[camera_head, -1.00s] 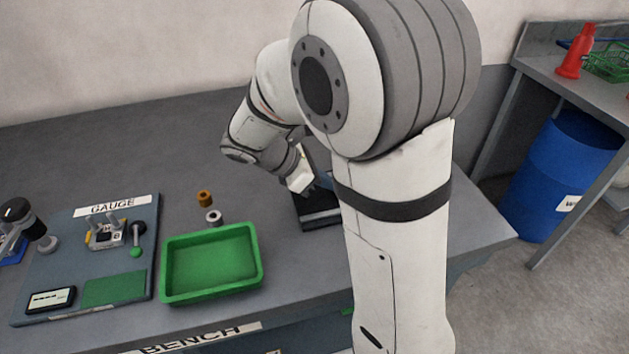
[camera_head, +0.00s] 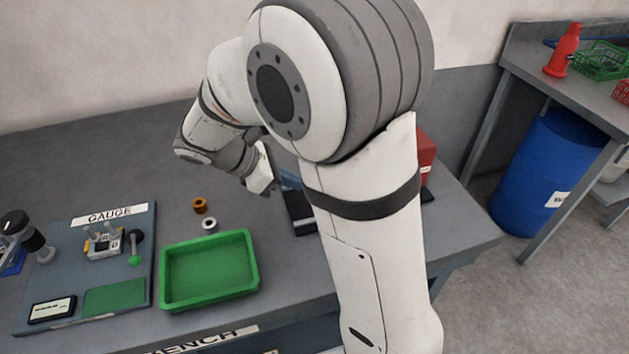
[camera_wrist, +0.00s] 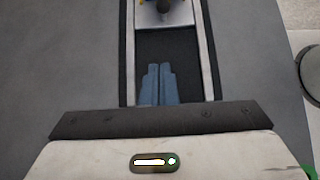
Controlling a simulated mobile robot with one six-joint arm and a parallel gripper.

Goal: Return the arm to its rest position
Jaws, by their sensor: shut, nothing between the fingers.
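My gripper (camera_head: 284,181) is above the bench, beyond the green tray and partly hidden by my own arm in the head view. In the wrist view its two blue fingers (camera_wrist: 159,84) are together with nothing between them. Beneath them is a dark strip with pale side rails (camera_wrist: 204,50). A copper-coloured coil (camera_head: 200,205) and a grey-white ring (camera_head: 210,225) stand on the bench behind the tray, apart from my gripper.
A green tray (camera_head: 163,290) lies empty at the bench front. The gauge board (camera_head: 65,260) is at left. A dark-based fixture (camera_head: 303,226) and a red box (camera_head: 426,155) are partly behind my arm. A blue barrel (camera_head: 540,180) stands under the right table.

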